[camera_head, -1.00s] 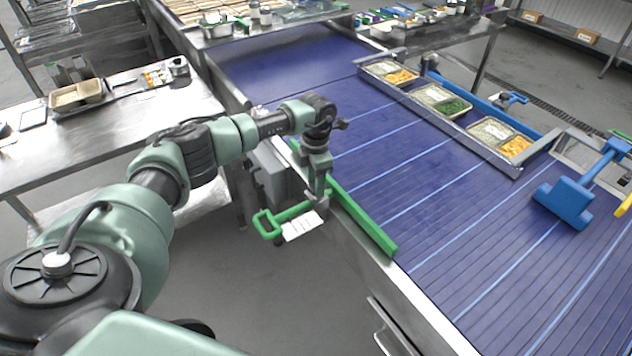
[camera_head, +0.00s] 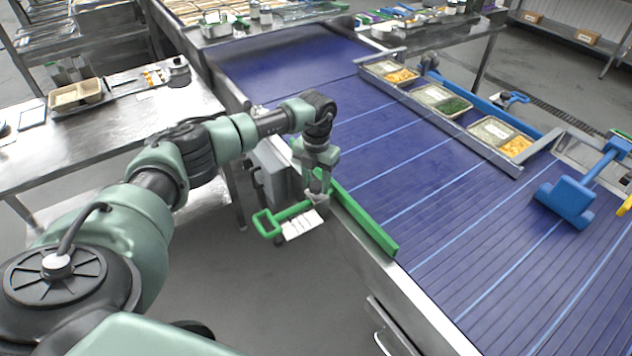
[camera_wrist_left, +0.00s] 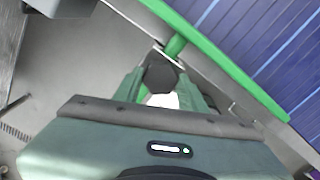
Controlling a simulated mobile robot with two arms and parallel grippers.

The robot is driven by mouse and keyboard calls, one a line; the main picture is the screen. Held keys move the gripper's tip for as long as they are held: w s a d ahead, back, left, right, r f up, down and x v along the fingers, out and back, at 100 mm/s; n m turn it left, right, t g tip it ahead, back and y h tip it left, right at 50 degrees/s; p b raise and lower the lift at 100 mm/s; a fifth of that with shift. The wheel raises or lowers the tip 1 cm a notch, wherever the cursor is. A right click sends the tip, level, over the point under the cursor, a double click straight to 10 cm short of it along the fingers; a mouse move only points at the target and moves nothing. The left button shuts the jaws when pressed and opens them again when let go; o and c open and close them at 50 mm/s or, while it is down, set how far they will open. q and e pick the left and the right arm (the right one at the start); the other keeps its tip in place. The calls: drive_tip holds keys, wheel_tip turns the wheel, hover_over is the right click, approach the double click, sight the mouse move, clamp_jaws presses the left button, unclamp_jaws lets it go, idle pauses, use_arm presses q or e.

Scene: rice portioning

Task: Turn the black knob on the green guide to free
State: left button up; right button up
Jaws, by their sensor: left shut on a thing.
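The green guide (camera_head: 362,225) runs along the near left edge of the blue conveyor. Its green handle (camera_head: 266,224) with a white label card (camera_head: 301,226) sticks out to the left, off the conveyor. My left gripper (camera_head: 317,195) points down over the guide's mount at the conveyor's edge. In the left wrist view, the black knob (camera_wrist_left: 160,78) sits between the two green fingers of my left gripper (camera_wrist_left: 163,92), which are shut on it. The guide (camera_wrist_left: 225,62) passes just beyond the knob there. The knob is hidden by the gripper in the head view. My right gripper is not in view.
The conveyor (camera_head: 400,180) holds a row of filled trays (camera_head: 440,101) along its far side. A steel table (camera_head: 120,125) stands at the left.

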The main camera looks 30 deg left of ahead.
use_arm(q)
drive_tip(key=n, duration=0.5)
drive_tip(key=shift+w+r+n, duration=0.15)
drive_tip(key=shift+n, duration=0.15)
drive_tip(key=n+p, duration=0.1)
drive_tip(key=n, duration=0.4)
drive_tip(key=shift+n, duration=0.3)
drive_tip(key=n+p, duration=0.2)
drive_tip(key=n, duration=0.3)
drive_tip(key=shift+a+r, duration=0.1)
drive_tip(key=n+p, duration=0.2)
drive_tip(key=n, duration=0.3)
drive_tip(key=shift+w, duration=0.1)
drive_tip(key=shift+n, duration=0.3)
drive_tip(key=o, duration=1.3)
drive_tip(key=shift+c, duration=0.2)
drive_tip(key=shift+o, duration=0.5)
drive_tip(key=shift+f, duration=0.2)
